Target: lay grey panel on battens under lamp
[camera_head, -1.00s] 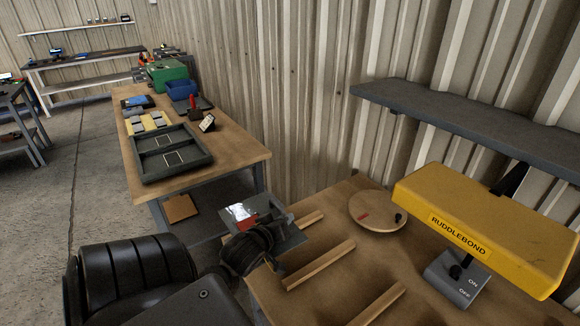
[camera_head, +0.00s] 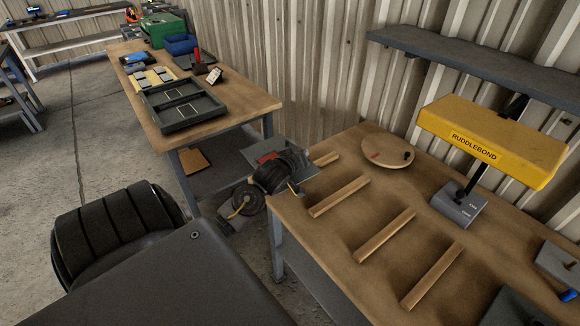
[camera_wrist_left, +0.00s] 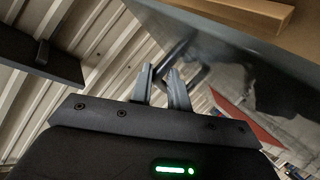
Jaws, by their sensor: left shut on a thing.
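More battens (camera_head: 339,196) lie spaced along the bench, bare. The yellow lamp (camera_head: 500,150), marked RUDDLEBOND, stands on a grey switch base (camera_head: 459,208) behind them. My right gripper is out of view.
A grey shelf (camera_head: 480,67) is on the wall above. Grey items (camera_head: 558,262) sit at the bench's right end. A second bench (camera_head: 235,108) with trays is at the back left.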

